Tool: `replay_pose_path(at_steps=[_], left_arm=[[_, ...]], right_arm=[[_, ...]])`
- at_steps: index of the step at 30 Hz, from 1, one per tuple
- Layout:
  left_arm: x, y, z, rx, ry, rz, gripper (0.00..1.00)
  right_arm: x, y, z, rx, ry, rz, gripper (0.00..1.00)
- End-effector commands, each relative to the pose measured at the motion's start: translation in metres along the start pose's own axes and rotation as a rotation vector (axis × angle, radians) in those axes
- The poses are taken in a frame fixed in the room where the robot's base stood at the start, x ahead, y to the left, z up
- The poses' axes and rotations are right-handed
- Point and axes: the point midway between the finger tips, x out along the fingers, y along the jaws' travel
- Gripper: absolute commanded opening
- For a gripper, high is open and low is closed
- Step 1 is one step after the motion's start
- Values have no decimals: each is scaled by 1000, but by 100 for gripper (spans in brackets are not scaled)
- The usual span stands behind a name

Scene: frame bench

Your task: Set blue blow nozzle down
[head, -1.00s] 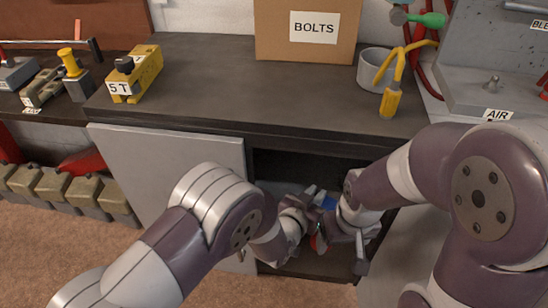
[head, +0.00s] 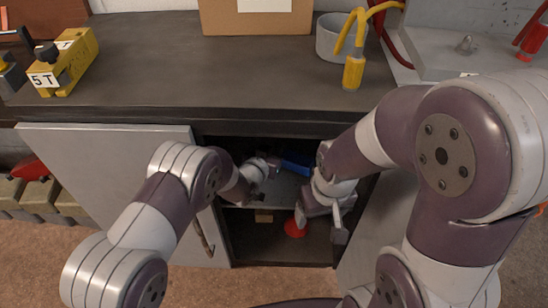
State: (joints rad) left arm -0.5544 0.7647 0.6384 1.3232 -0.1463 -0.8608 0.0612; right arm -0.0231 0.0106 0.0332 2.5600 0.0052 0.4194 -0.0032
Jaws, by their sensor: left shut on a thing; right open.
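The blue blow nozzle (head: 298,163) is inside the open cabinet under the bench, at the level of its inner shelf (head: 280,188). My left gripper (head: 273,163) is shut on the nozzle at its left end. I cannot tell whether the nozzle touches the shelf. My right gripper (head: 320,222) is open and empty at the right side of the cabinet opening, lower than the nozzle and nearer to me. My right arm hides part of the cabinet's right side.
The open cabinet door (head: 100,165) stands at the left. On the bench top (head: 190,75) are a yellow 5 T jack (head: 68,62), a cardboard box and a grey pot (head: 328,40).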

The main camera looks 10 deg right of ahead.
Motion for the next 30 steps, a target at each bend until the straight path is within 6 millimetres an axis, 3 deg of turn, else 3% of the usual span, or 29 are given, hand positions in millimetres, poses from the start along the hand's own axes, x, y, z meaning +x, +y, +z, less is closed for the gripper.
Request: replay_pose_path(at_steps=[1, 3, 13, 14, 15, 16, 26, 30], left_arm=[[4, 0, 15, 0, -1, 0, 0], [7, 0, 24, 0, 0, 0, 0], [8, 1, 26, 0, 2, 0, 0], [8, 1, 27, 0, -1, 0, 24], [7, 1, 26, 0, -1, 0, 37], [7, 1, 26, 0, -1, 0, 42], [6, 1, 21, 0, -1, 0, 42], [-16, 1, 20, -1, -4, 0, 42]], right_arm=[[9, 0, 1, 0, 0, 0, 79], [13, 0, 2, 0, 0, 0, 79], [14, 0, 2, 0, 0, 0, 79], [13, 0, 2, 0, 0, 0, 79], [12, 0, 2, 0, 0, 0, 79], [12, 0, 2, 0, 0, 0, 79], [8, 0, 1, 0, 0, 0, 79], [-1, 0, 0, 0, 0, 0, 79]])
